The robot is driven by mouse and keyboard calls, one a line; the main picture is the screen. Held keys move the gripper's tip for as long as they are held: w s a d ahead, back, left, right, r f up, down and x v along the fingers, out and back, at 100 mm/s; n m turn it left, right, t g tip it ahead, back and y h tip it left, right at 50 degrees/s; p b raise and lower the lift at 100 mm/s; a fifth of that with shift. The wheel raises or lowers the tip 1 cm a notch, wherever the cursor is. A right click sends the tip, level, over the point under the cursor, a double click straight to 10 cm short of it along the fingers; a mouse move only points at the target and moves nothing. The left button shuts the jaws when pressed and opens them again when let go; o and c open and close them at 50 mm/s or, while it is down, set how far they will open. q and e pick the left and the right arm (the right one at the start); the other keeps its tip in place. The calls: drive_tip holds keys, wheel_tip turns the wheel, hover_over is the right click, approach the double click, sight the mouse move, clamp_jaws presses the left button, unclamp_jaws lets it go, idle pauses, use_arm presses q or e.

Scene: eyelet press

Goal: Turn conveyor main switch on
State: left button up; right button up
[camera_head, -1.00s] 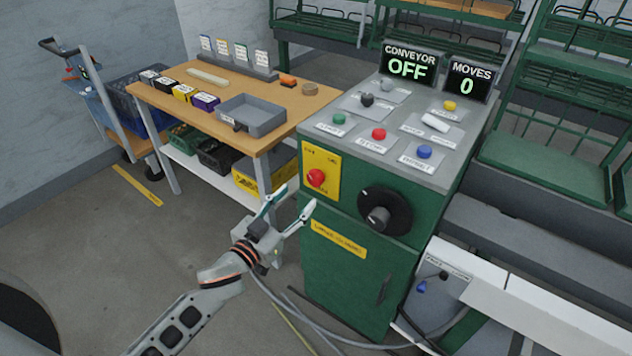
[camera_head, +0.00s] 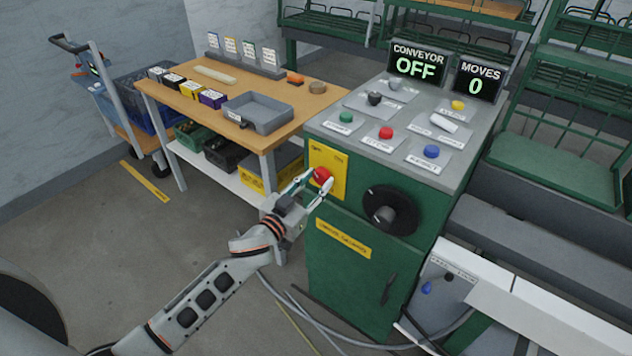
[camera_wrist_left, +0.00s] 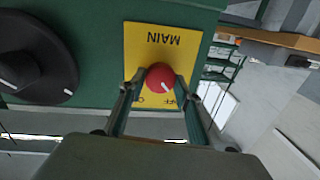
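The main switch is a red round knob (camera_head: 322,175) on a yellow plate (camera_head: 328,160) on the green cabinet's front. In the left wrist view, the knob (camera_wrist_left: 160,77) carries a white mark pointing down and right, towards partly hidden lettering that looks like OFF. The plate (camera_wrist_left: 190,40) reads MAIN, upside down. My left gripper (camera_head: 311,184) is at the plate with its fingers spread. In the left wrist view its fingertips (camera_wrist_left: 160,84) flank the knob, one on each side, very close; contact is unclear. The conveyor display (camera_head: 416,66) reads OFF. My right gripper is not in view.
A large black dial (camera_head: 388,210) sits just right of the plate. Several coloured buttons, including a red one (camera_head: 386,132), are on the panel top above. A wooden table (camera_head: 310,104) with a grey tray (camera_head: 258,113) stands to the left. A grey cable crosses the floor below.

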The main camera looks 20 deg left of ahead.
use_arm(q)
drive_tip(key=c, duration=0.4)
drive_tip(key=shift+m, duration=0.4)
drive_tip(key=m, duration=0.2)
drive_tip(key=shift+m, duration=0.4)
drive_tip(key=m, duration=0.4)
drive_tip(key=shift+f+m+h+b, duration=0.1)
drive_tip(key=shift+m+h+b, duration=0.2)
drive_tip(key=shift+m+b, duration=0.1)
drive_tip(key=m, duration=0.2)
drive_tip(key=shift+m+t, duration=0.3)
drive_tip(key=shift+m, duration=0.1)
drive_tip(key=m, duration=0.2)
drive_tip(key=shift+f+m+h+b, duration=0.1)
drive_tip(key=shift+m+h+b, duration=0.2)
drive_tip(key=shift+b, duration=0.05)
drive_tip(key=shift+m, duration=1.4)
drive_tip(key=shift+o, duration=0.3)
drive_tip(key=shift+c, duration=0.2)
